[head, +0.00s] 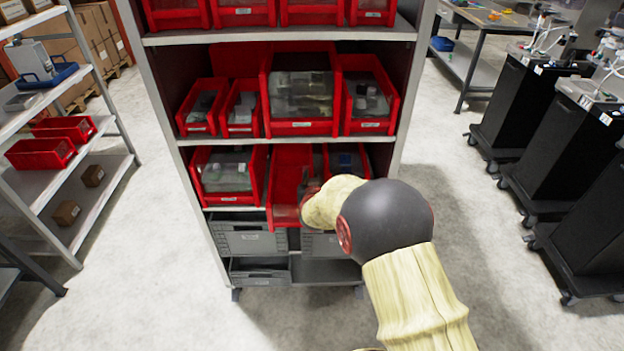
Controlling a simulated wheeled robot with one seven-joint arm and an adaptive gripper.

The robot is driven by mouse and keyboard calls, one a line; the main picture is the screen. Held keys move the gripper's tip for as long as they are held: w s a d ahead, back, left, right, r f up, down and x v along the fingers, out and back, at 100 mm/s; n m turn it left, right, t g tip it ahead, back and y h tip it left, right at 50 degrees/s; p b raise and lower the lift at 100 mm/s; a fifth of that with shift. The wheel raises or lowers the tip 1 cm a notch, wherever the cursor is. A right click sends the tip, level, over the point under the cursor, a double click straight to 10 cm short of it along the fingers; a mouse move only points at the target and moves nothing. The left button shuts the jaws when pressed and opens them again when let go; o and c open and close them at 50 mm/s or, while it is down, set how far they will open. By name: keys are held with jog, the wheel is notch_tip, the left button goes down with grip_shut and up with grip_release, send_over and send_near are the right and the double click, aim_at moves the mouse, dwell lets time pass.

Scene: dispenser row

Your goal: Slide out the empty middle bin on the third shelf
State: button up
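The middle red bin (285,177) on the third shelf looks empty. It sticks out past the shelf's front edge, farther forward than the bins beside it, and its front end tips lower. My gripper (306,196) is at the right side of this bin's front end. My arm and its pale cover hide most of the gripper, so I cannot see whether its fingers are open or shut, or whether they touch the bin wall. The filled left bin (228,172) and the partly hidden right bin (347,160) sit back on the same shelf.
Grey crates (248,238) stand on the shelf below, under the protruding bin. Filled red bins (300,95) stand on the shelf above. Another rack (90,195) is at left, and black carts (560,140) are at right.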

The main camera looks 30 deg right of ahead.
jog(key=shift+o, duration=1.2)
jog(key=v, duration=1.2)
jog(key=shift+r, duration=0.15)
